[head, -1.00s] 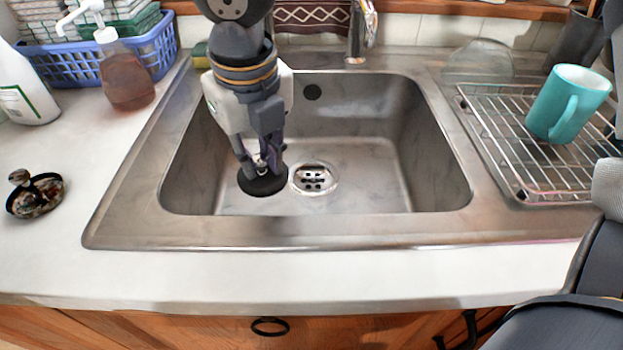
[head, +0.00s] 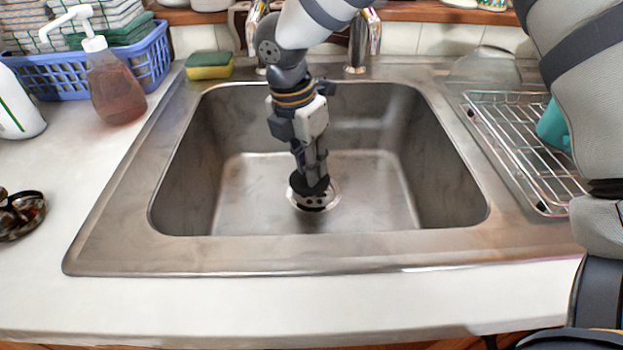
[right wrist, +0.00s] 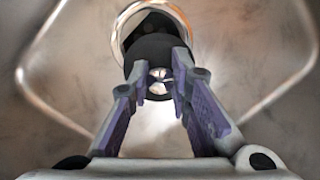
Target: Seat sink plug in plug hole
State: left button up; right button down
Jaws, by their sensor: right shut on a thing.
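The sink plug is a black disc (head: 300,188) with a small metal pull on top, which shows between the fingers in the right wrist view. My right gripper (head: 312,176) points down into the sink and is shut on the plug's pull. The plug hole (head: 318,207) is a metal ring with a dark holed grate in the sink floor. The plug covers its back part, while the front stays visible. In the right wrist view the plug (right wrist: 155,48) overlaps the ring (right wrist: 122,32) off centre. I cannot tell the remaining height gap. My left gripper is not in view.
The steel sink (head: 400,240) has walls all round. A yellow-green sponge (head: 209,66) lies at the back left rim. A soap bottle (head: 116,85) and blue basket (head: 50,78) stand left. A wire rack (head: 515,150) with a teal mug (head: 553,127) is at right.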

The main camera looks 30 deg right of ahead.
jog(key=f, duration=0.1)
jog(key=d+f, duration=0.1)
jog(key=f, duration=0.2)
jog(key=shift+w+d+f+b, duration=0.3)
jog(key=shift+w+d+b, duration=0.05)
jog(key=shift+w+d, duration=0.05)
jog(key=shift+f, duration=0.35)
jog(key=c, duration=1.5)
grip_release()
jog(key=shift+o, duration=0.2)
jog(key=r, duration=0.4)
jog(key=a+r, duration=0.1)
jog(key=r, duration=0.3)
jog(key=a+r+p, duration=0.1)
jog(key=r, duration=0.3)
jog(key=shift+w, duration=0.25)
